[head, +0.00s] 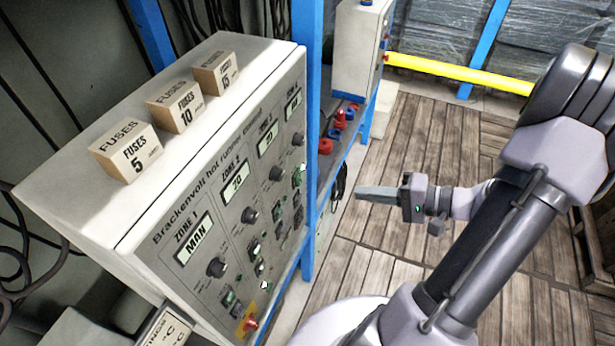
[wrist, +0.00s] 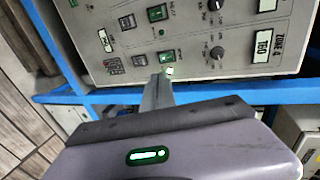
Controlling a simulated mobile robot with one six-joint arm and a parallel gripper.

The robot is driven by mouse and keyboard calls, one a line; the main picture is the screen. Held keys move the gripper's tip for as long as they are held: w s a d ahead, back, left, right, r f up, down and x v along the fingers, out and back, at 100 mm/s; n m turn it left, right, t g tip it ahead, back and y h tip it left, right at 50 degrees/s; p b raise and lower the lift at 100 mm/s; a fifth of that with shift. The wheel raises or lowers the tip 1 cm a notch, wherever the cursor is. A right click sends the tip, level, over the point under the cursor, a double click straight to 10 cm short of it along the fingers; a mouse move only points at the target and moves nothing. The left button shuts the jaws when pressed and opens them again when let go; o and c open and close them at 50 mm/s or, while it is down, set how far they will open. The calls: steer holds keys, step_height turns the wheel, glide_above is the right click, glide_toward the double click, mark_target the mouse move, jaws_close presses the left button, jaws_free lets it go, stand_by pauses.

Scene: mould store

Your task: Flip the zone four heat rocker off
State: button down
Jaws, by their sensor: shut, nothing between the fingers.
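The hot runner control cabinet (head: 130,215) has a sloping front with zone columns; the zone four display (head: 293,106) is at its far end. In the wrist view the zone four display (wrist: 262,42) and its knob (wrist: 217,53) appear sideways. In line with them sit a green-lit rocker (wrist: 166,57) and a dark rocker (wrist: 140,60); their labels are too small to read. My gripper (head: 362,193) is shut and empty.
Three fuse boxes (head: 180,105) stand on the cabinet top. A blue post (head: 307,70) rises beside the cabinet's far end. A bench with red and blue fittings (head: 338,125) and a yellow rail (head: 450,72) lie beyond. The wooden floor (head: 420,130) around my gripper is clear.

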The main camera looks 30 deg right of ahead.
mark_target(298, 179)
steer(key=b+x, duration=0.2)
steer(key=x, duration=1.2)
steer(key=shift+b, duration=0.3)
